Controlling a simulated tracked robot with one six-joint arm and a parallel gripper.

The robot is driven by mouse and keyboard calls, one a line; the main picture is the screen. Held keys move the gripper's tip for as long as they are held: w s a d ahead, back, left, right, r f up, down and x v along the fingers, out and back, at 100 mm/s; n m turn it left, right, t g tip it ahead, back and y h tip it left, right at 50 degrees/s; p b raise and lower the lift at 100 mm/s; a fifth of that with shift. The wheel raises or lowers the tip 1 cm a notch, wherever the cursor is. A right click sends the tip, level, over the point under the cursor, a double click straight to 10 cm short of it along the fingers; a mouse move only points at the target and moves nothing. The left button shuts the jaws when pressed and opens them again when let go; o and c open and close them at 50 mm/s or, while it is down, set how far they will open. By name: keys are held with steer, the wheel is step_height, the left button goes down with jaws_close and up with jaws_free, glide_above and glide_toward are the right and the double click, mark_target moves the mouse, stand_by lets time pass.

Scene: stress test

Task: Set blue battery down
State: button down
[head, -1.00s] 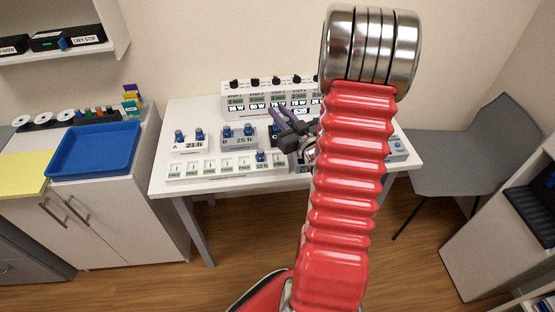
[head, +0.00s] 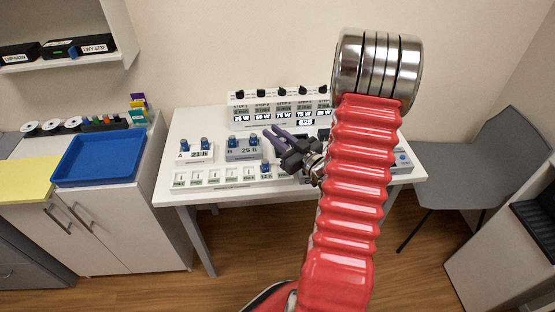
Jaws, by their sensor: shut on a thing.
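My gripper (head: 271,134), with purple fingers, points up and left over the white table, behind the right end of the slotted strip. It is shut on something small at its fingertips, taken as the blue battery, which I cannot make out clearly. Other blue batteries stand upright in holder A (head: 196,157) and holder B (head: 243,153) to the left. One blue battery (head: 265,165) stands at the right end of the slotted strip (head: 222,177). My red arm covers the right part of the table.
The station with knobs and STEP displays (head: 265,110) stands at the table's back. A blue tray (head: 98,158) lies on the cabinet at left. A grey chair (head: 480,157) stands at right. A narrow bare table strip (head: 210,195) runs along the front.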

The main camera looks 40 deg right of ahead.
steer(key=shift+f, duration=2.25)
steer(key=shift+f, duration=0.1)
steer(key=shift+f, duration=1.8)
steer(key=shift+f, duration=0.2)
steer(key=c, duration=1.6)
jaws_free()
steer(key=shift+s+a, duration=0.1)
steer(key=shift+s, duration=6.8)
